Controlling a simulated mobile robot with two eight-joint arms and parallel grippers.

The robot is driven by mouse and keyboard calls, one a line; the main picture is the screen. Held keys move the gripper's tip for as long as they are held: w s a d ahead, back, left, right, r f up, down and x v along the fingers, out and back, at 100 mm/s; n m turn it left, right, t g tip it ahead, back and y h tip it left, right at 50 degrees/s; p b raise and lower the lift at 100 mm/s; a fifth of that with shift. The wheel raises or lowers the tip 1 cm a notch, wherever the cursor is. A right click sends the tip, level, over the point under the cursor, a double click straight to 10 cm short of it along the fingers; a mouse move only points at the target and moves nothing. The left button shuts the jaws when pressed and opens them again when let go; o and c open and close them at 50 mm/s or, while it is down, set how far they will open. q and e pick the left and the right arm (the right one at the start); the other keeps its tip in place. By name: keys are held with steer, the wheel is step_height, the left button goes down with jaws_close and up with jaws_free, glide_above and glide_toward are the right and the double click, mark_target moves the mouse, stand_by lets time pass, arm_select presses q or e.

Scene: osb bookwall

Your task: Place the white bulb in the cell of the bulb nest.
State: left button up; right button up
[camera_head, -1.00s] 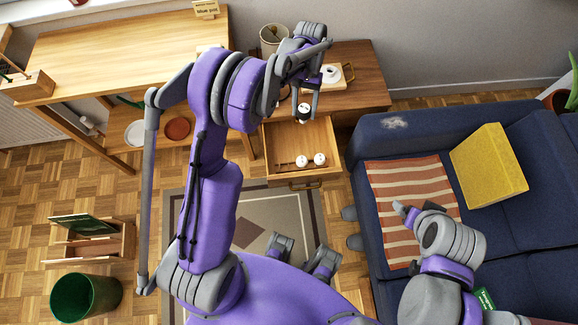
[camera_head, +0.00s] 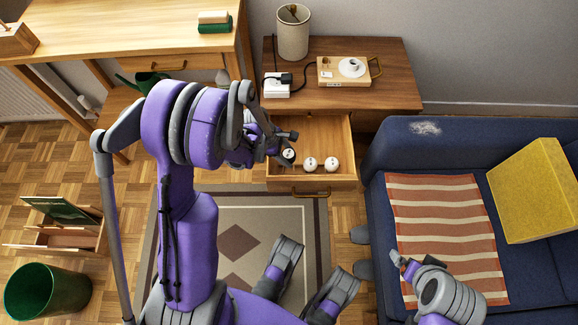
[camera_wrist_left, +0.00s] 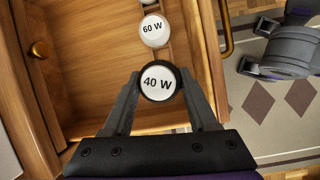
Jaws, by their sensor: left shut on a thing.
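The white bulb (camera_wrist_left: 158,82), marked "40 W", is between the fingers of my left gripper (camera_wrist_left: 157,88). In the head view my left gripper (camera_head: 284,150) is shut on this bulb (camera_head: 288,155) over the left part of the open drawer. The bulb nest (camera_wrist_left: 168,52) shows as narrow wooden rails in the drawer. Two more white bulbs stand in it in a row, one (camera_head: 310,164) marked "60 W" and one (camera_head: 332,164) beyond. The held bulb lines up with this row; the cell under it is hidden. My right gripper (camera_head: 402,262) shows small over the sofa.
The open drawer (camera_head: 325,130) belongs to a wooden cabinet (camera_head: 395,75). On its top are a lamp (camera_head: 292,35), a white box (camera_head: 277,88) and a wooden tray (camera_head: 330,70) with a cup. A blue sofa (camera_head: 470,150) stands right. The drawer's back is bare.

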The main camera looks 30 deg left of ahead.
arm_select(q)
steer(key=shift+f+b, duration=0.7)
steer(key=shift+f, duration=2.35)
steer(key=shift+f, duration=0.1)
steer(key=o, duration=1.3)
steer(key=shift+o, duration=0.2)
